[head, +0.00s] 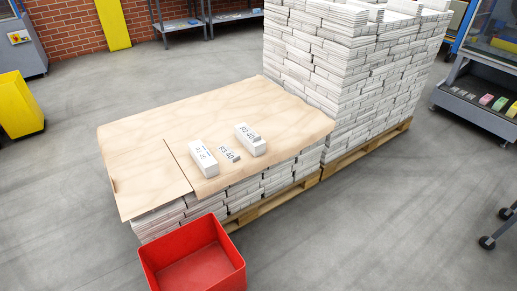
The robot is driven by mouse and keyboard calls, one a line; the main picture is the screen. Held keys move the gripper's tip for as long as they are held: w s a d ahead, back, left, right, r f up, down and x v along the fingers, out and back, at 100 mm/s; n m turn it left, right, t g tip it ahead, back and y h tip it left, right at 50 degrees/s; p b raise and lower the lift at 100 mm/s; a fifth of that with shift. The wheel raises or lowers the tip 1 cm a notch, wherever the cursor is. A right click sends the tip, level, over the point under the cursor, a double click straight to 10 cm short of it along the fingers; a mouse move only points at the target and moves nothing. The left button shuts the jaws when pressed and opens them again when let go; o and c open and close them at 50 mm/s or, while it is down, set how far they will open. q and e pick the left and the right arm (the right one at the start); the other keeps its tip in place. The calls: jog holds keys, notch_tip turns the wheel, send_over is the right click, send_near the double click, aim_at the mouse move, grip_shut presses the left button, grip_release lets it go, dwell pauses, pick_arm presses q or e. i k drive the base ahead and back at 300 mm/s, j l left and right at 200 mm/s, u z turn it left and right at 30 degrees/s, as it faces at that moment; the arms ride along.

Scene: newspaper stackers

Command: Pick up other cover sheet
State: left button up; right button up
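A large tan cover sheet (235,107) lies over the low stack of newspapers (250,191) on a wooden pallet. A smaller tan cover sheet (145,180) lies at the left end of the stack, its edge against or overlapping the large one; I cannot tell which is on top. Two white blocks with printed labels, one at the left (203,158) and one at the right (250,139), rest on the large sheet. Neither of my grippers is in view.
A red open bin (193,257) stands at the front of the low stack. A tall stack of newspapers (350,80) on a pallet stands behind right. A yellow bin (19,104) is at the left.

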aim_at(228, 153)
jog(key=i+l+z, duration=0.85)
jog(key=i+u, duration=0.35)
jog(key=i+l+u, duration=0.35)
jog(key=i+j, duration=0.05)
jog(key=j, duration=0.05)
